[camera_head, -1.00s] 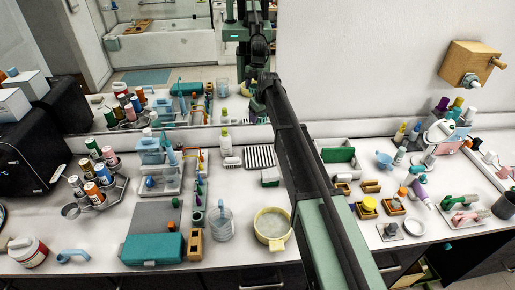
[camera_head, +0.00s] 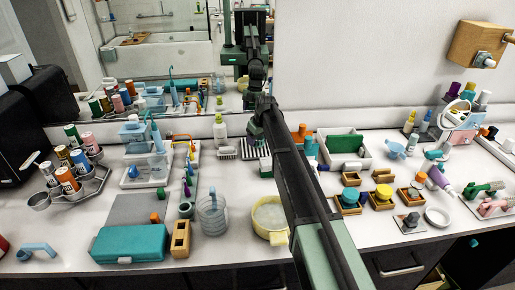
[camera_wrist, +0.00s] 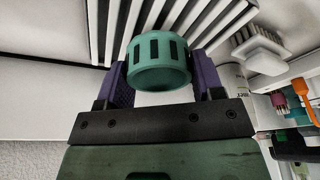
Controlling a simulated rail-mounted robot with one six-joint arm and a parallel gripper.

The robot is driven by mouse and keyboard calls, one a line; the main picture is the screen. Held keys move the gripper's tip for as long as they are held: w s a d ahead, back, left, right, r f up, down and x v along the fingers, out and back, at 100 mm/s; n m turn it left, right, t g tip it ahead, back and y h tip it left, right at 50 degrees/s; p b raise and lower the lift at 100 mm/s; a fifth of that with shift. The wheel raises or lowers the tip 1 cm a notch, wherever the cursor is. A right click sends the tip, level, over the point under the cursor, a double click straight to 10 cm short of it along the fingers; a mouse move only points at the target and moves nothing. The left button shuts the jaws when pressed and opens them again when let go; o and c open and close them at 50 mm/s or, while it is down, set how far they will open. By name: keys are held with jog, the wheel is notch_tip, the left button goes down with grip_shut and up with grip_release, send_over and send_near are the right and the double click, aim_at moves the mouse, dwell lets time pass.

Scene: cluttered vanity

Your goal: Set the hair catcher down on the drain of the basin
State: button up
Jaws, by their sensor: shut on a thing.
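My gripper (camera_wrist: 158,78) is shut on a round teal piece with dark slots around its side, which looks like the hair catcher (camera_wrist: 158,62). The purple fingers press on it from left and right. In the head view my gripper (camera_head: 257,131) is beyond the forearm, near the mirror's lower edge, and the held piece cannot be made out. A white slatted rack (camera_wrist: 190,18) shows behind the catcher in the wrist view. A round yellow vessel (camera_head: 287,237) with a pale inside stands on the counter, partly behind my arm; I cannot tell whether it is the basin. No drain is discernible.
A white-bristled brush (camera_wrist: 262,50) lies right of the gripper. A clear cup (camera_head: 212,215), a wooden holder (camera_head: 180,240) and a teal case (camera_head: 130,243) stand left of the yellow vessel. Small wooden boxes (camera_head: 381,198) crowd the right. The mirror (camera_head: 190,70) rises behind.

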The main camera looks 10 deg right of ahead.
aim_at(263, 146)
jog(key=shift+f, duration=0.9)
jog(key=shift+r, duration=0.3)
jog(key=shift+f, duration=0.3)
jog(key=o, duration=1)
jog(key=shift+r, duration=0.1)
jog(key=shift+c, duration=0.2)
jog(key=p+v, duration=1.1)
jog(key=s+a+m+g+h, duration=0.1)
jog(key=s+m, duration=0.4)
jog(key=s, duration=3.4)
jog(key=shift+a+f+m+g+h+b, duration=0.25)
jog(key=shift+f+m+g+h+b, duration=0.15)
jog(key=shift+g, duration=0.5)
